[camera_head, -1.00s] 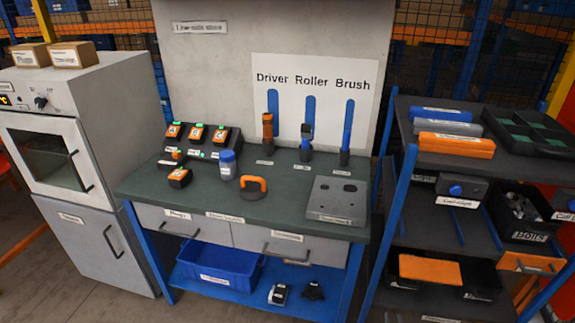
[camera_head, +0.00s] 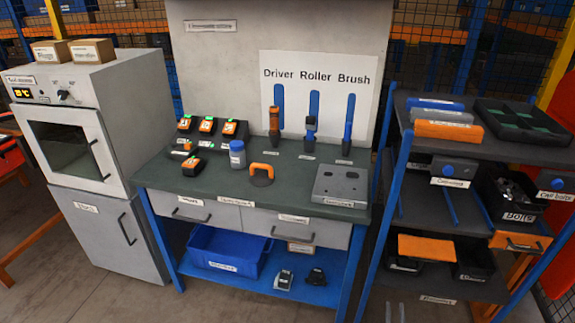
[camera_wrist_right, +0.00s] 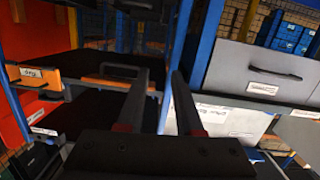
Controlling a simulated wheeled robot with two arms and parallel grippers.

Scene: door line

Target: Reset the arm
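Neither of my arms shows in the head view. In the right wrist view my right gripper (camera_wrist_right: 160,82) has its two dark fingers standing apart, with nothing visible between them. Its dark palm fills the bottom middle of that view. The fingers point towards the gap by a blue post (camera_wrist_right: 207,50), with dark shelves to the left and a grey drawer front (camera_wrist_right: 260,72) to the right. My left gripper is not in view.
The workbench (camera_head: 215,180) bears battery packs on a charger, a blue-lidded jar (camera_head: 237,155), an orange handled tool (camera_head: 262,173) and a grey plate (camera_head: 341,186). A grey oven-like cabinet (camera_head: 75,130) stands left. A loaded shelf rack (camera_head: 405,150) stands right. Floor shows at lower left.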

